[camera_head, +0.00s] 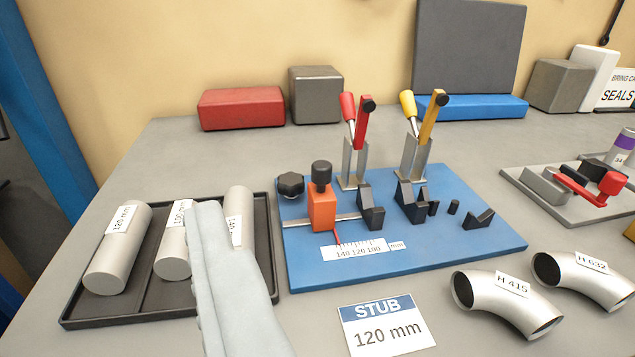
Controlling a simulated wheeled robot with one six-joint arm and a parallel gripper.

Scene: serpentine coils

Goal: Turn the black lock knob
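An orange block (322,212) sits on a steel rail on the blue board (420,262), with an upright black knob (321,174) on its top. A second, lobed black knob (291,185) is at the rail's left end. Which of the two is the lock knob is not marked. A scale (362,250) reading 140, 120, 100 mm lies in front, with a red pointer beside it. My gripper (207,212) is the pale grey shape rising from the bottom edge, left of the board and apart from both knobs. It covers part of the tube tray. Its opening cannot be made out.
The black tray (135,314) holds three labelled tubes at left. Two upright clamps with a red lever (364,122) and a yellow lever (432,118) stand behind the rail. A "STUB 120 mm" card (386,325) and bent pipes (508,300) lie in front.

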